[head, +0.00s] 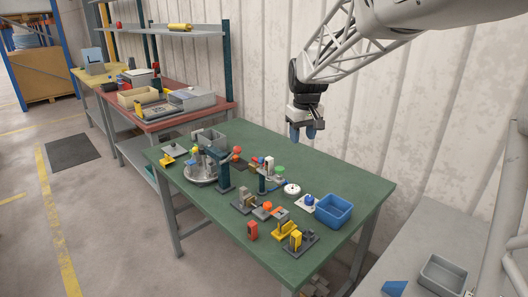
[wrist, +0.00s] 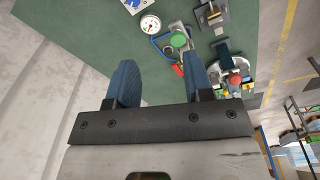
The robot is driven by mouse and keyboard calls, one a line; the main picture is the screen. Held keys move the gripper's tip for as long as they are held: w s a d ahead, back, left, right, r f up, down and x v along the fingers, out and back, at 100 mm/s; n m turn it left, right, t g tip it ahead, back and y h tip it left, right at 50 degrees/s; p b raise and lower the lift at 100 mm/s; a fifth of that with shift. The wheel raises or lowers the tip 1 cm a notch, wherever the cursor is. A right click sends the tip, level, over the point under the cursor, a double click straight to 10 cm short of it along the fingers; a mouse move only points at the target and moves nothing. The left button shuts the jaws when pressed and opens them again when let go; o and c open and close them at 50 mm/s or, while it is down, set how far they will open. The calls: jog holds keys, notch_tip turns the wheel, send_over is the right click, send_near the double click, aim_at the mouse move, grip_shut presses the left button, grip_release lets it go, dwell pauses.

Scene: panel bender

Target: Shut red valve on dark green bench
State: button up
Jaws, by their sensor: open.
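The dark green bench (head: 335,172) stands in the middle of the head view, crowded with small fixtures. A rounded red part (head: 237,150), which may be the red valve, sits near its back edge. A similar round red knob (wrist: 235,79) shows in the wrist view, right of the fingers. A smaller red piece (wrist: 178,69) lies between the fingers' lines of sight, beside a green round knob (wrist: 179,39). I cannot tell for certain which is the valve, or its handle position. My gripper (head: 302,134) is open and empty, pointing down above the bench's back edge, apart from everything.
A white dial gauge (head: 292,189), a blue bin (head: 333,210) and yellow fixtures (head: 295,240) crowd the bench's right half. A dark post (head: 223,172) rises left of centre. The back right bench top is clear. The corrugated wall (head: 265,70) stands close behind.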

jog(key=w+a+f+n, duration=0.1)
jog(key=w+a+f, duration=0.3)
jog(key=w, duration=0.5)
jog(key=w+a+f+n, duration=0.1)
jog(key=w+a+f, duration=0.3)
jog(key=w+f, duration=0.3)
jog(key=w+a+f+n+g, duration=0.1)
jog(key=w+a+f, duration=0.4)
jog(key=w, duration=0.6)
jog(key=shift+w+f+n, duration=0.35)
jog(key=shift+f+n, duration=0.15)
jog(key=shift+f, duration=0.1)
jog(key=shift+w+a+f, duration=0.2)
jog(key=shift+w+f, duration=0.05)
jog(key=shift+f, duration=0.1)
jog(key=shift+f, duration=3.8)
grip_shut()
